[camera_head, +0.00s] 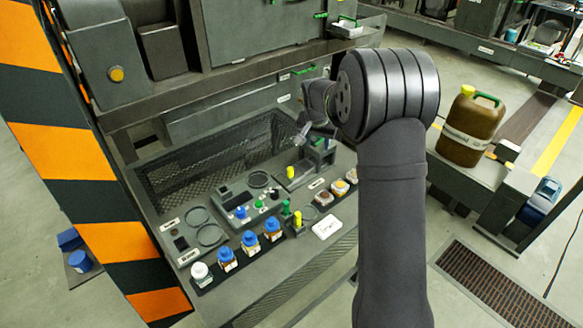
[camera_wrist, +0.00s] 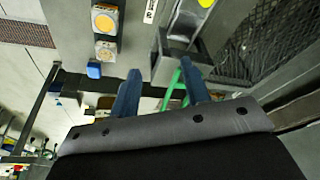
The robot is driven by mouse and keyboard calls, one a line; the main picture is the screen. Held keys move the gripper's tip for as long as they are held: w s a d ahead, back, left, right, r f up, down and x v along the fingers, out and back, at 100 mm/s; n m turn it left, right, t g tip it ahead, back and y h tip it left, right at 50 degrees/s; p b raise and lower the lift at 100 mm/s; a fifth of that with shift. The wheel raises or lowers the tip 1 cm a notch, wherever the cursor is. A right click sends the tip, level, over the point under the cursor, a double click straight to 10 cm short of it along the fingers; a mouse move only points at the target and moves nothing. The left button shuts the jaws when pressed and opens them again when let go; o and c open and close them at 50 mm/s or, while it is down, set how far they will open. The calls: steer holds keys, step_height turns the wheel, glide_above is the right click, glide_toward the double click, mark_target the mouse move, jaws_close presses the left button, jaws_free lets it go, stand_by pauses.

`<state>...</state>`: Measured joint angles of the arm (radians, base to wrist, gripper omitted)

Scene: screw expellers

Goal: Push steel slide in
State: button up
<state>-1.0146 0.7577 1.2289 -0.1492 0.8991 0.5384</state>
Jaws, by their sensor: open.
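What looks like the steel slide (camera_wrist: 187,22) is a bright metal piece in a grey channel at the top of the wrist view, with a yellow knob (camera_wrist: 206,3) on it. In the head view the yellow knob (camera_head: 290,172) stands on the panel, below and left of my gripper (camera_head: 304,132). My gripper is open and empty. Its two blue fingers (camera_wrist: 161,82) point toward the channel's near end, apart from the slide as far as I can tell. A green bar (camera_wrist: 181,76) shows beside the right finger. How far the slide sits in is unclear.
A mesh guard (camera_head: 210,160) rises behind the panel. A brown canister (camera_head: 468,128) stands at the right.

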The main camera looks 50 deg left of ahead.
mark_target(290, 169)
steer(key=s+a+r+n+y, duration=0.1)
steer(key=s+a+r+n, duration=0.15)
steer(key=s, duration=0.75)
steer(key=shift+t, duration=0.3)
steer(key=x, duration=1.2)
steer(key=a+x, duration=0.1)
steer(key=x, duration=0.5)
steer(key=shift+w+r, duration=0.15)
steer(key=shift+r, duration=0.1)
jaws_close()
